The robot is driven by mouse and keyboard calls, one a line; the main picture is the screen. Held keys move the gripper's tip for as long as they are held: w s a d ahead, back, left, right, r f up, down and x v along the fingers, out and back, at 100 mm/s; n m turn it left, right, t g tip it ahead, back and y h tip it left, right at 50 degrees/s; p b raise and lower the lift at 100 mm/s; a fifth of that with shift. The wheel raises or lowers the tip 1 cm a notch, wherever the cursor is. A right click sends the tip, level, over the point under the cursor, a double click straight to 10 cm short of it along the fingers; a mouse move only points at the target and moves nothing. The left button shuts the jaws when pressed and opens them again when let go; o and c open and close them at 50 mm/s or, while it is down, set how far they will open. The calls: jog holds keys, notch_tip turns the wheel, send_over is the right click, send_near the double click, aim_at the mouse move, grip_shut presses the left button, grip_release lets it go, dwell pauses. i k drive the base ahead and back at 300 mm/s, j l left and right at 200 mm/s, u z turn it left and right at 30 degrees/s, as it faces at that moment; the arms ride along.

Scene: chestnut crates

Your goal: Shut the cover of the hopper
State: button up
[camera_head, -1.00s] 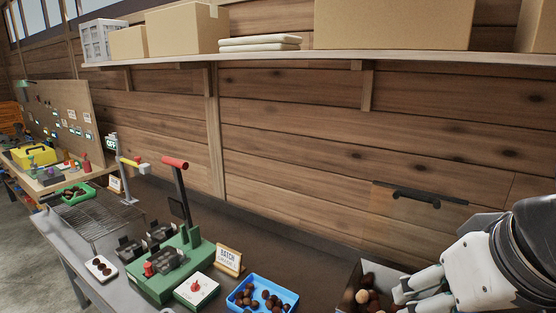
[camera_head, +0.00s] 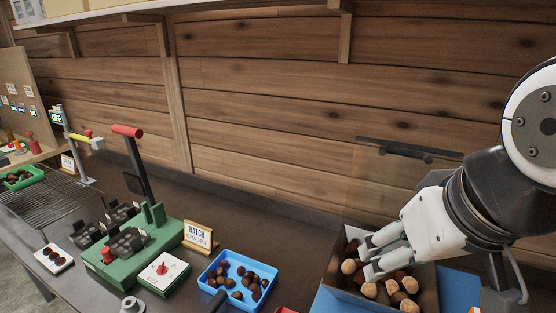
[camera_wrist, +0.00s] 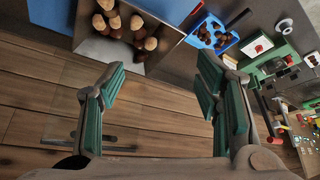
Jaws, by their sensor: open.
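The hopper (camera_head: 351,297) is a dark open-topped box holding brown and tan chestnuts, at lower right in the head view. It also shows at the top of the wrist view (camera_wrist: 166,44). Its cover (camera_head: 385,187) is a see-through panel standing raised at the back, with a dark bar handle (camera_head: 410,150) along its upper edge. The handle also shows at lower left in the wrist view (camera_wrist: 100,143). My gripper (camera_head: 369,255) is open and empty, with its fingers in front of the hopper's right part in the head view. I cannot tell their height above the chestnuts.
A blue tray of chestnuts (camera_head: 222,295) lies left of the hopper. A wooden wall rises behind the bench.

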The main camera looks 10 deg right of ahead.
aim_at(426, 158)
jog(key=l+u, duration=0.1)
jog(key=u, duration=0.35)
jog(key=k+l+u, duration=0.1)
jog(key=u, duration=0.3)
jog(key=k+u, duration=0.15)
jog(key=u, duration=0.3)
jog(key=k+l+u, duration=0.1)
jog(key=u, duration=0.2)
jog(key=k+u, duration=0.3)
jog(key=k+z, duration=0.2)
jog(key=z, duration=0.15)
jog(key=k+z, duration=0.3)
jog(key=k+l+z, duration=0.15)
jog(key=z, duration=1.05)
